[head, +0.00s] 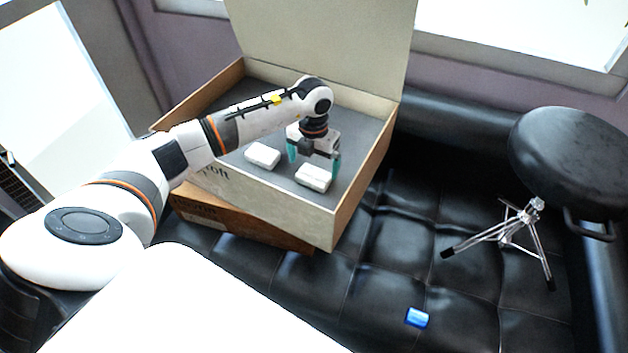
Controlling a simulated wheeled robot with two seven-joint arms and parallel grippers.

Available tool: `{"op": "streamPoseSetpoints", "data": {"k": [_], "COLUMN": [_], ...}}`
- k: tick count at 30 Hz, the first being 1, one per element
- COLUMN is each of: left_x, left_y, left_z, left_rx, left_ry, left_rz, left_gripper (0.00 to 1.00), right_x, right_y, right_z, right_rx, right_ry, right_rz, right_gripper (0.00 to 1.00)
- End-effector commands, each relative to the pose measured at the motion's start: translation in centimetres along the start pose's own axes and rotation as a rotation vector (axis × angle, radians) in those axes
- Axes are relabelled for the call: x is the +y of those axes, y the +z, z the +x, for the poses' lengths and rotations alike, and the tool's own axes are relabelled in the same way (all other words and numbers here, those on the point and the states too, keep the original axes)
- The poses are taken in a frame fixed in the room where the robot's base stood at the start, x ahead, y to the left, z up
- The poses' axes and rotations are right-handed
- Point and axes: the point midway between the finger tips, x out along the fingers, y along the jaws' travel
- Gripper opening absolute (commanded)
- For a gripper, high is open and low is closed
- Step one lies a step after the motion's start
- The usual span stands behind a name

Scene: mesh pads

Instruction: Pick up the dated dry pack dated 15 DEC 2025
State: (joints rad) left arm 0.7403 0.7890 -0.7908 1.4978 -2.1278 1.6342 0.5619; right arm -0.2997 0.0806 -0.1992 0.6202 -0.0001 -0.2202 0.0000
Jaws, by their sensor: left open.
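Two white packs lie on the grey floor of an open cardboard box (285,210). One white pack (262,155) is to the left, the other white pack (313,178) is to the right, near the box's front wall. No date can be read on either pack at this size. My left gripper (314,168) reaches into the box with teal fingers spread apart. It is open and empty, above and just behind the right pack, with one finger to each side of it. Whether the fingers touch the pack cannot be told. My right gripper is not in view.
The box's lid (320,45) stands raised at the back. Another brown box (240,225) lies under it. A black tufted couch (390,260) holds a small blue object (417,317), and a black stool (575,150) with chrome legs stands right.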

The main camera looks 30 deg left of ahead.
Motion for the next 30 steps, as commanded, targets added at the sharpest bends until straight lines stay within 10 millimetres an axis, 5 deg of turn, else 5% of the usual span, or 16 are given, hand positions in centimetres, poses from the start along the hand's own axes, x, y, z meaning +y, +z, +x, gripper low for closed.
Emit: {"op": "streamPoseSetpoints", "data": {"k": [9,17,26,30], "left_x": [0.1,0.1,0.1,0.1], "left_y": [-0.2,-0.3,-0.3,-0.3], "left_z": [4.7,4.7,4.7,4.7], "left_rx": [-0.002,-0.001,-0.001,0.000], "left_ry": [0.001,0.001,0.001,0.001], "left_rz": [0.000,0.000,0.000,0.000], "left_gripper": [1.00,1.00,0.54,0.54], "right_x": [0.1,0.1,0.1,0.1], "right_y": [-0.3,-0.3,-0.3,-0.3], "right_z": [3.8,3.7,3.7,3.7], "right_rx": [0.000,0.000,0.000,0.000], "right_ry": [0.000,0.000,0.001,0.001], "right_rz": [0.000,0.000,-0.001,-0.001], "right_gripper": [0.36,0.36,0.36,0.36]}}
